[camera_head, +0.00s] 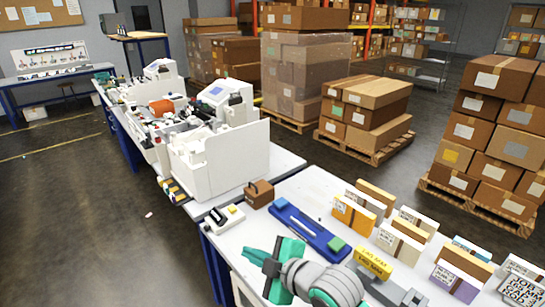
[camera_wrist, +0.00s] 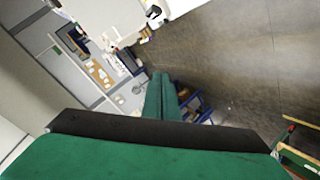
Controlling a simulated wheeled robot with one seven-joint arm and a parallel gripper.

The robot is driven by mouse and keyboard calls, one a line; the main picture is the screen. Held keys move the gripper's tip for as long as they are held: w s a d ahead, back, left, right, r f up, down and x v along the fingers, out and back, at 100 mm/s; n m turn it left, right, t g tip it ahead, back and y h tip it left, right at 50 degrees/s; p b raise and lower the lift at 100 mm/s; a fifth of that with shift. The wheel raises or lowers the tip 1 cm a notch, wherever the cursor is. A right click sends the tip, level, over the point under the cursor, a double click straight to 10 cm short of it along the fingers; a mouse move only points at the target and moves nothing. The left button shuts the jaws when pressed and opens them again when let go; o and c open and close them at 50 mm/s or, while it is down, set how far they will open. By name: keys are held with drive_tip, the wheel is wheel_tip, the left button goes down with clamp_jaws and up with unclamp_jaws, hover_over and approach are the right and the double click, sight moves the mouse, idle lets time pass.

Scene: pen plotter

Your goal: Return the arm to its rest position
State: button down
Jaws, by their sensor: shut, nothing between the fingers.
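My gripper (camera_head: 252,257) is at the bottom middle of the head view, green with a grey wrist behind it. It points left, near the front edge of the white table (camera_head: 232,238). In the wrist view its green fingers (camera_wrist: 160,98) lie together, shut with nothing between them. Past the fingertips, the wrist view shows the tilted floor and a bench with small items. The rest of my arm is mostly out of the frame.
A blue tray (camera_head: 310,236) with a white stick lies just beyond my gripper. A brown block (camera_head: 259,193) and a small white device (camera_head: 224,218) stand left of it. Several boxes and a yellow block (camera_head: 373,262) are to the right. A white machine (camera_head: 225,158) stands behind.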

drive_tip(key=w+a+r+m+t+y, duration=0.2)
drive_tip(key=a+r+m+t, duration=0.3)
drive_tip(key=r+m+t, duration=0.35)
drive_tip(key=s+d+f+m+h, duration=0.2)
drive_tip(key=s+f+m+h, duration=0.4)
drive_tip(key=f, duration=0.4)
drive_tip(key=s+d+f+m+h, duration=0.2)
drive_tip(key=s+f+m+h, duration=0.3)
drive_tip(key=s+f+m, duration=0.45)
drive_tip(key=s+d+f+n+g, duration=0.1)
drive_tip(key=s+d+f+n, duration=0.1)
drive_tip(key=s, duration=0.5)
drive_tip(key=s+d+f+n, duration=0.1)
drive_tip(key=s+f, duration=0.3)
drive_tip(key=s, duration=0.4)
drive_tip(key=s+d+f+n+g, duration=0.1)
drive_tip(key=s+d+f+n, duration=0.1)
drive_tip(key=s, duration=0.5)
drive_tip(key=shift+s+d+f+n+g, duration=0.35)
drive_tip(key=shift+d+f, duration=0.1)
drive_tip(key=shift+f, duration=0.2)
